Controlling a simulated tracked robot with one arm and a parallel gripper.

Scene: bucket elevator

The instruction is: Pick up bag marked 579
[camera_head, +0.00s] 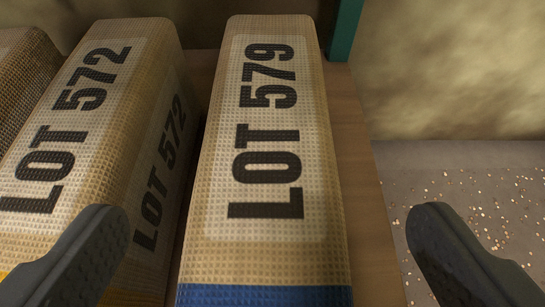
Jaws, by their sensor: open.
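The bag marked LOT 579 (263,215) is a tan woven sack with black print on a pale label and a blue band at its near end. It lies in the middle of the view on a brown wooden surface. My gripper (265,235) is open, with one dark finger at the lower left and the other at the lower right. The bag shows between the two fingers, and neither is seen closed on it. The left finger overlaps the neighbouring bag in the picture; I cannot tell whether it touches it.
A bag marked LOT 572 (95,130) stands close on the left, with a narrow gap to the 579 bag. Part of another bag (22,75) shows at the far left. A teal post (344,30) rises behind. Right of the wooden surface (362,215) is a grey floor with scattered grain (490,215).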

